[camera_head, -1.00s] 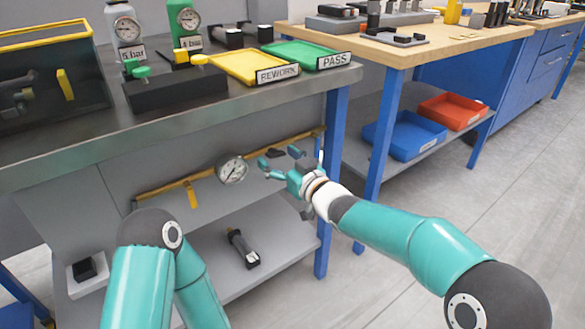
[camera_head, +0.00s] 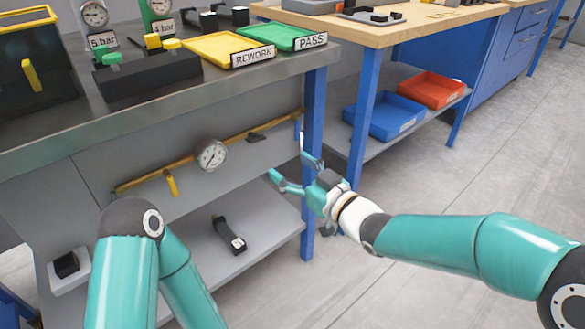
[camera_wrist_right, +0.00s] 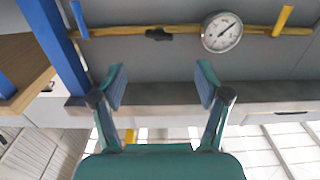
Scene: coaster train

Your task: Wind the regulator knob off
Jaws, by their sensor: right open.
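A brass-coloured pipe (camera_head: 235,141) runs along the panel under the steel bench. It carries a round white gauge (camera_head: 212,155), a yellow lever (camera_head: 172,183) and a dark knob-like part (camera_head: 257,137), which may be the regulator knob. In the right wrist view the dark part (camera_wrist_right: 158,34) sits on the pipe beside the gauge (camera_wrist_right: 221,32). My right gripper (camera_head: 288,165) is open and empty, in front of the pipe's right end and apart from it. Its spread fingers (camera_wrist_right: 160,85) also show in the wrist view. My left arm shows at lower left; its gripper does not.
A blue bench leg (camera_head: 314,150) stands close behind my right gripper. A black tool-like object (camera_head: 229,236) lies on the lower shelf. Blue (camera_head: 384,118) and red (camera_head: 431,90) bins sit under the neighbouring bench. The floor at right is clear.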

